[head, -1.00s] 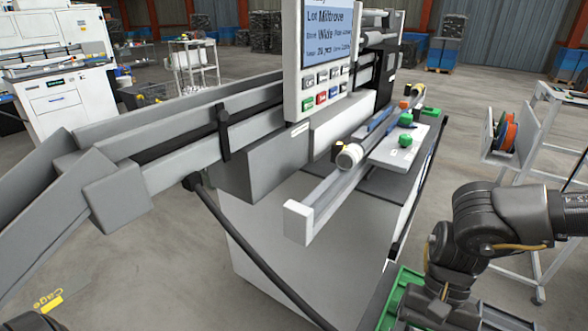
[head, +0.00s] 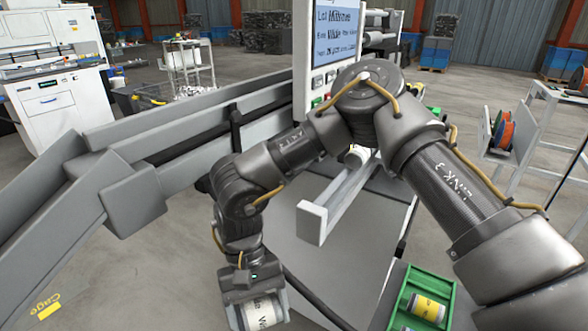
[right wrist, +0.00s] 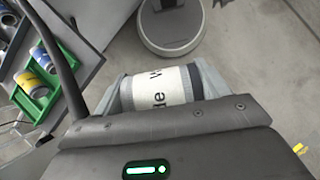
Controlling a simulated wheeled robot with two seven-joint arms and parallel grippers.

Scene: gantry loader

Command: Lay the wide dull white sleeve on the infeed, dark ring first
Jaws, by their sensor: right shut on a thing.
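My right gripper (head: 258,308) hangs low at the bottom of the head view and is shut on a white sleeve (head: 262,312) with dark lettering. In the right wrist view the sleeve (right wrist: 162,88) lies crosswise between the two fingers (right wrist: 163,92). A dark band shows at its right end, next to the right finger; its left end is partly hidden. The infeed (head: 312,220), a long narrow grey channel, lies beyond my arm and is partly covered by it. A pale piece (head: 357,155) rests farther up this channel. My left gripper is out of view.
A green tray (head: 391,318) with yellow-labelled sleeves (head: 427,307) stands at lower right; it also shows in the right wrist view (right wrist: 72,62). A screen panel (head: 333,40) rises behind my arm. A sloping grey chute (head: 130,195) runs along the left. Floor between is clear.

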